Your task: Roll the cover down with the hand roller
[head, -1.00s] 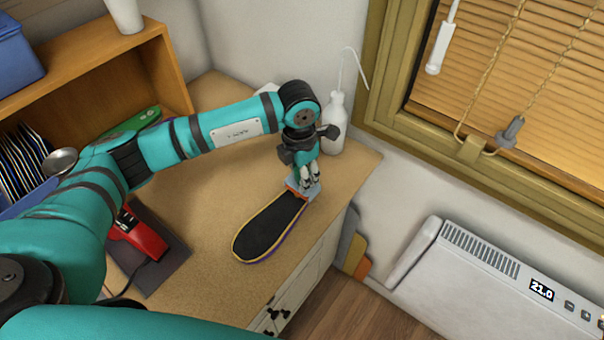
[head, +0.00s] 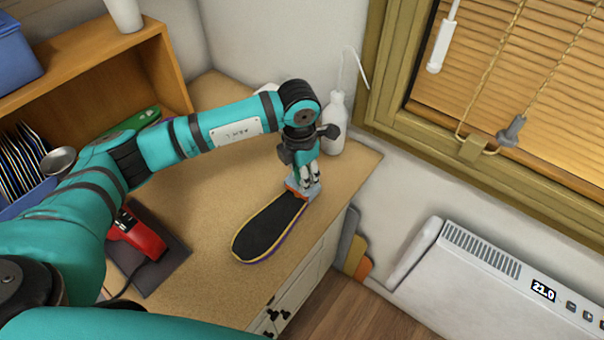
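The insole (head: 268,230) lies on the worktop, long and flat with a black cover on top and a yellow and purple edge. Its far end is partly hidden. My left gripper (head: 311,180) points down over that far end, with its fingers close together around a small grey and orange-red tool, which looks like the hand roller (head: 297,188). The roller is at the insole's far end and seems to touch it; the exact contact is too small to tell. My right gripper is not in view.
A white bottle (head: 336,125) stands behind my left wrist. A red device (head: 138,236) sits on a dark mat (head: 165,270) at the left. A wooden shelf (head: 165,60) stands at the back left. The worktop (head: 215,215) is clear left of the insole; its edge runs close on the right.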

